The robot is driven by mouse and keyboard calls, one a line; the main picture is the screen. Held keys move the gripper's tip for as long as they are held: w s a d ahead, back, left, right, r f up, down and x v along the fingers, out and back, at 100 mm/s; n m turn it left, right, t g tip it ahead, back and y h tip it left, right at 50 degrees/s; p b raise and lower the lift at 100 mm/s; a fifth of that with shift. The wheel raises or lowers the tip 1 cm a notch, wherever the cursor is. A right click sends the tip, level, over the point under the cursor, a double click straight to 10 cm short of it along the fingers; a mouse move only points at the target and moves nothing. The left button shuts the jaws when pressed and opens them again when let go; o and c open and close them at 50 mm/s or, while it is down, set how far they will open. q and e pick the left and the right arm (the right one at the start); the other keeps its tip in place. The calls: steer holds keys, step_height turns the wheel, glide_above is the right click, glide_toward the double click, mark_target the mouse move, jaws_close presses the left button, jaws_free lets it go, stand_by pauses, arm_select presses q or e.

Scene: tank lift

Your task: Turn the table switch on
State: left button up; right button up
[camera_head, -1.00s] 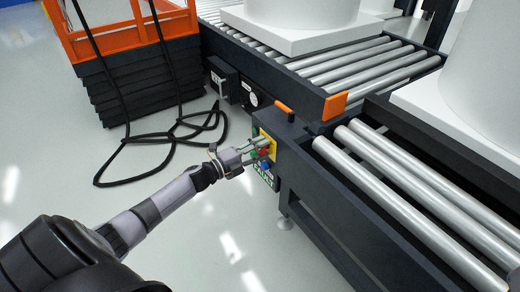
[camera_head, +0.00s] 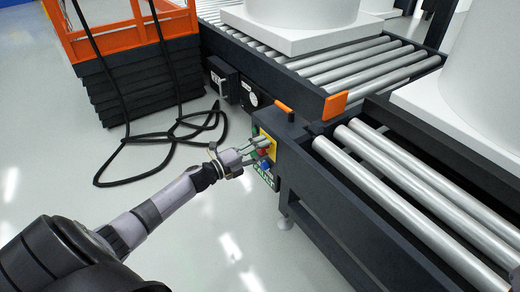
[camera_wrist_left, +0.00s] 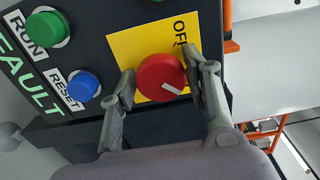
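The table switch is a red round knob (camera_wrist_left: 160,77) with a white pointer mark, on a yellow plate (camera_wrist_left: 125,45) labelled "OFF" at its upper right. In the wrist view the mark points to the lower right, away from that label. My left gripper (camera_head: 262,147) is at the control panel on the dark conveyor's end. In the wrist view its fingers (camera_wrist_left: 163,72) straddle the knob, one on each side, very close to it; firm contact cannot be made out. Any other label on the plate is hidden. My right gripper is not in view.
A green RUN button (camera_wrist_left: 46,28) and a blue RESET button (camera_wrist_left: 83,86) sit beside the yellow plate. Roller conveyors (camera_head: 400,185) carry large white objects. An orange-railed lift (camera_head: 125,40) stands at the back left, with a black cable (camera_head: 150,137) on the floor.

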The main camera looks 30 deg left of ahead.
arm_select(q)
steer(key=shift+o, duration=1)
steer(key=shift+a+r, duration=0.1)
steer(key=v, duration=1.2)
